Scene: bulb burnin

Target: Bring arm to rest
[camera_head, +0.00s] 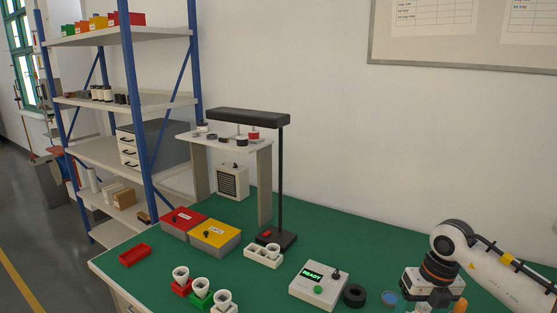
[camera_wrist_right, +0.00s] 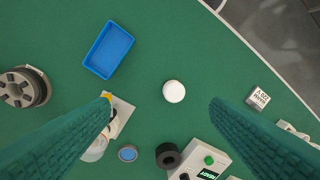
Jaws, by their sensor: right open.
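My right arm (camera_head: 455,245) reaches in from the right in the head view, bent downward over the bench's right side. My right gripper (camera_wrist_right: 160,103) shows in the wrist view as two green ribbed fingers spread wide apart. No object is held between them; a white round thing (camera_wrist_right: 174,91) appears in the gap, on the green surface below. In the head view the fingers are not clearly visible. My left gripper and left arm are not in view.
The green bench (camera_head: 330,240) holds a tester reading READY (camera_head: 318,286), a black ring (camera_head: 354,295), a lamp stand (camera_head: 281,180), red (camera_head: 182,219) and yellow (camera_head: 216,235) boxes, and several coloured holders (camera_head: 200,298). A blue tray (camera_wrist_right: 109,50) lies below the right wrist.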

